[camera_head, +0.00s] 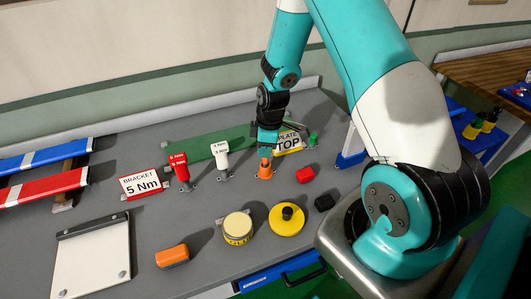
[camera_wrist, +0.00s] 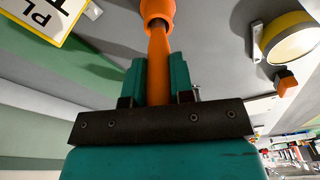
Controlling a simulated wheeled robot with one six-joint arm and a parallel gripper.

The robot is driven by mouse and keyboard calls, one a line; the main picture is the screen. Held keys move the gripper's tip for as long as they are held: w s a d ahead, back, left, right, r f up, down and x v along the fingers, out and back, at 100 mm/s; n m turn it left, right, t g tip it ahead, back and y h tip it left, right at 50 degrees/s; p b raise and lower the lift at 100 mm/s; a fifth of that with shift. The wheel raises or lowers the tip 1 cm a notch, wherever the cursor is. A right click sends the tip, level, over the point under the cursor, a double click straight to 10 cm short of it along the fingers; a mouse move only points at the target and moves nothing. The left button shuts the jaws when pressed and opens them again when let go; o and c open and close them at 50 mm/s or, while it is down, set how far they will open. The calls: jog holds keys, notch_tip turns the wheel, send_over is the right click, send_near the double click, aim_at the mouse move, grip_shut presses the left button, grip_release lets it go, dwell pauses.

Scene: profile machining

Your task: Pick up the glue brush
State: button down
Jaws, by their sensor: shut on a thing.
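The glue brush, as far as I can tell, is the orange-handled tool (camera_head: 265,170) standing on the grey bench in the head view. It also shows in the wrist view (camera_wrist: 159,45), with a slim orange handle and a wider orange part beyond the fingertips. Its bristles are hidden. My gripper (camera_head: 266,147) is above it, pointing down. In the wrist view my gripper's teal fingers (camera_wrist: 158,65) are shut on the handle, one on each side. I cannot tell whether the tool is clear of the bench.
A white driver (camera_head: 220,153) and a red driver (camera_head: 180,168) stand left. The PLATE TOP sign (camera_head: 288,143) is behind, and a green-topped item (camera_head: 313,138) is right. A red block (camera_head: 306,173), yellow disc (camera_head: 285,222) and yellow-rimmed pot (camera_head: 238,226) sit in front.

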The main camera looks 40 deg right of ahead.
jog(key=shift+r, duration=0.1)
notch_tip(320, 180, up, 20)
jog(key=b, duration=0.4)
jog(key=shift+s+d, duration=0.1)
dwell(2.3)
